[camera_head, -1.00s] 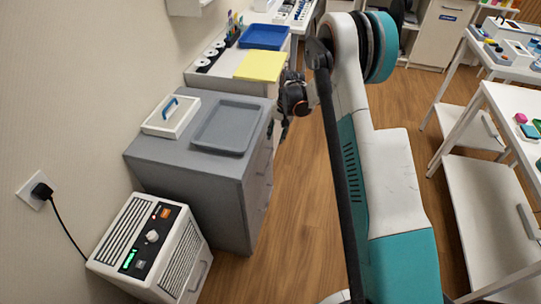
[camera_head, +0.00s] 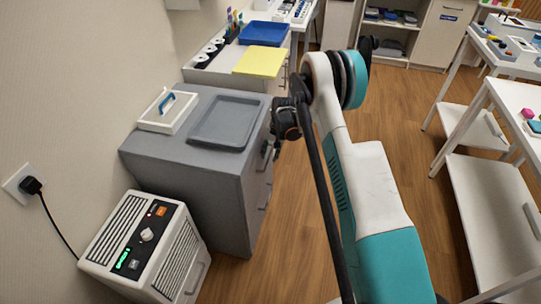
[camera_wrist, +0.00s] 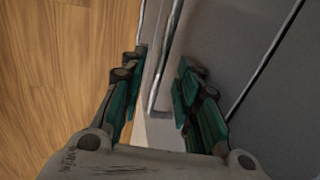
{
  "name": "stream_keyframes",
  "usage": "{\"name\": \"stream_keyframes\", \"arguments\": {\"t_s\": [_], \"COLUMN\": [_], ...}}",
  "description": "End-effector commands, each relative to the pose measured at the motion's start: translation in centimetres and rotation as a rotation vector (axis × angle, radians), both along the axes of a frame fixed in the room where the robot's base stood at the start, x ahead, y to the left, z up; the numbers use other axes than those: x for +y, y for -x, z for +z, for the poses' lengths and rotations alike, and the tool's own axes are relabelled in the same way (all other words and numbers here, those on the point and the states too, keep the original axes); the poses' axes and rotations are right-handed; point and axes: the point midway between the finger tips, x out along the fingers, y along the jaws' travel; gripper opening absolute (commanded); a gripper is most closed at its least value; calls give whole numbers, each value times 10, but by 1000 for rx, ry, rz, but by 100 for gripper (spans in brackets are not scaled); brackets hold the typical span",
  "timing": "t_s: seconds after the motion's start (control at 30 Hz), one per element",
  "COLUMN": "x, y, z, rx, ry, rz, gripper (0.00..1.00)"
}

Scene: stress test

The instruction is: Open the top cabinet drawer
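The grey cabinet (camera_head: 205,185) stands against the wall, with its drawer fronts on its right side. My gripper (camera_head: 270,150) is at the upper part of that side, partly hidden by my arm. In the wrist view my gripper (camera_wrist: 157,98) is open, with one teal-padded finger on each side of a metal bar handle (camera_wrist: 163,75). The bar passes between the fingers, and a gap shows beside it. A lower handle (camera_head: 264,196) shows on the cabinet front in the head view. I cannot tell any drawer standing out from the front.
A grey tray (camera_head: 224,123) and a white caddy with a blue handle (camera_head: 168,110) lie on the cabinet top. A white heater-like box (camera_head: 145,250) stands in front of the cabinet. White tables (camera_head: 490,180) stand at the right. The wooden floor between is clear.

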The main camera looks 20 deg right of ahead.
Motion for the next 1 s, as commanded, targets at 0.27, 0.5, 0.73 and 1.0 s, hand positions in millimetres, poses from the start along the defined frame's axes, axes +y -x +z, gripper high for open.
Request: {"name": "stream_keyframes", "arguments": {"t_s": [0.27,0.5,0.73,1.0], "x": [1,1,0,-25], "y": [-1,0,0,14], "z": [-4,-4,-4,-4], "rx": [0,0,0,0], "ry": [0,0,0,1], "rz": [0,0,0,-3], "gripper": [30,0,0,0]}}
